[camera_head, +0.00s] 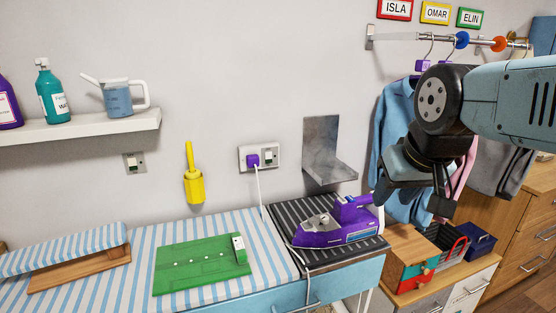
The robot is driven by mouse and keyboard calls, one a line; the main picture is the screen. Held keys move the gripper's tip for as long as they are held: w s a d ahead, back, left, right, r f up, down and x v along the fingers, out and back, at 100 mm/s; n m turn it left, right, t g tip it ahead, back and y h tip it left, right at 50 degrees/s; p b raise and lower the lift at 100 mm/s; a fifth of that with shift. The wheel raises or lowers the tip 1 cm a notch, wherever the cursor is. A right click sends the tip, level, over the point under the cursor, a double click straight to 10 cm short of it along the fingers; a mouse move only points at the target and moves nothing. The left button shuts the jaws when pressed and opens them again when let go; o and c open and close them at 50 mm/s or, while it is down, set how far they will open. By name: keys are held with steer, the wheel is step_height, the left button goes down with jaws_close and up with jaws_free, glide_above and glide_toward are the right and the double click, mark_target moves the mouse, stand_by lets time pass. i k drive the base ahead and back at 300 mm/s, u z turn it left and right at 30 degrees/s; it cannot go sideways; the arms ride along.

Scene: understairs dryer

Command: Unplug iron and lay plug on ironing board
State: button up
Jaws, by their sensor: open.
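The iron's purple plug (253,160) sits in the left side of a white double wall socket (270,157). A white cord (260,187) hangs from it toward the board. The purple iron (335,224) rests on a dark ribbed rest (285,210) at the board's right end. The ironing board (145,233) has a blue-and-white striped cover. My gripper (410,202) hangs at the right, pointing down, open, with nothing visible in it.
A metal bracket (325,155) juts from the wall above the iron. A green board (202,264) lies on the cover, left of the iron, beside a sleeve board (70,255). A yellow holder (193,185) hangs on the wall. Clothes (395,140) hang behind my arm.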

mark_target(252, 159)
steer(key=u, duration=0.45)
steer(key=i, duration=0.1)
steer(key=z, duration=2.35)
steer(key=k, duration=1.35)
steer(key=u, duration=1.25)
steer(key=i, duration=0.5)
steer(key=u, duration=0.05)
